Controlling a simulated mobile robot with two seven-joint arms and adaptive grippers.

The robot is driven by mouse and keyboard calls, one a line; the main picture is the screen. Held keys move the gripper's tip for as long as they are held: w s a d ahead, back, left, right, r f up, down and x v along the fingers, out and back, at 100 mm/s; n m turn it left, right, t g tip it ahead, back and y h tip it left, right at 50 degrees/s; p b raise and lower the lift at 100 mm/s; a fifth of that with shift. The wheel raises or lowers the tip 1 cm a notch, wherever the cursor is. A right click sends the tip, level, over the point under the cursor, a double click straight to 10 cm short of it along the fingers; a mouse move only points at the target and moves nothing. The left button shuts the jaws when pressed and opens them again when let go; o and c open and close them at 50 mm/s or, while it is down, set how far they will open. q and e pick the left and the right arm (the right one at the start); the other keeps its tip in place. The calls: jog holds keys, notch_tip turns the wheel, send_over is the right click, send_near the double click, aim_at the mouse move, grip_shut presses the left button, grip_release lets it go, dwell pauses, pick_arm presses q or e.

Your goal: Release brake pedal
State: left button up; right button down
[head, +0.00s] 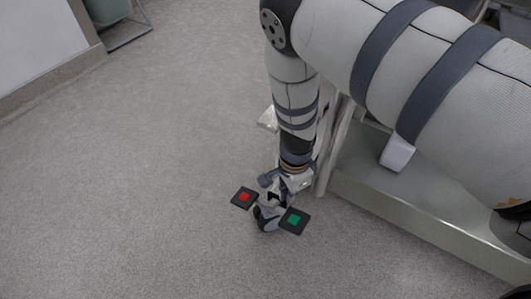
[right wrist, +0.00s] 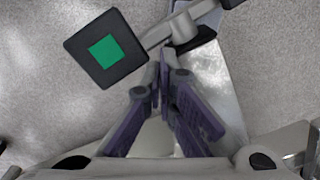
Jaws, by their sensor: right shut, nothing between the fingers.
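The brake pedal of a caster (head: 267,218) has two dark square pads, one with a red patch (head: 244,197) and one with a green patch (head: 294,220). My right gripper (head: 273,193) points down over the caster, between the two pads in the head view. In the right wrist view the right gripper (right wrist: 163,78) is shut and empty, its purple fingers together. There the green pad (right wrist: 103,52) is up and left of the fingertips, on a grey bar. I cannot tell whether the fingertips touch the pedal. The red pad does not show in the right wrist view. My left gripper is not in view.
A light metal frame with a low rail (head: 430,225) stands right of the caster, close to my right arm. A white wall (head: 35,40) and a greenish bin (head: 108,10) are at the upper left. The grey floor (head: 130,190) on the left is clear.

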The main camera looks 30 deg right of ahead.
jog(key=shift+f, duration=0.3)
dwell(0.4)
notch_tip(320, 180, up, 7)
jog(key=p, duration=0.3)
jog(key=shift+p, duration=0.4)
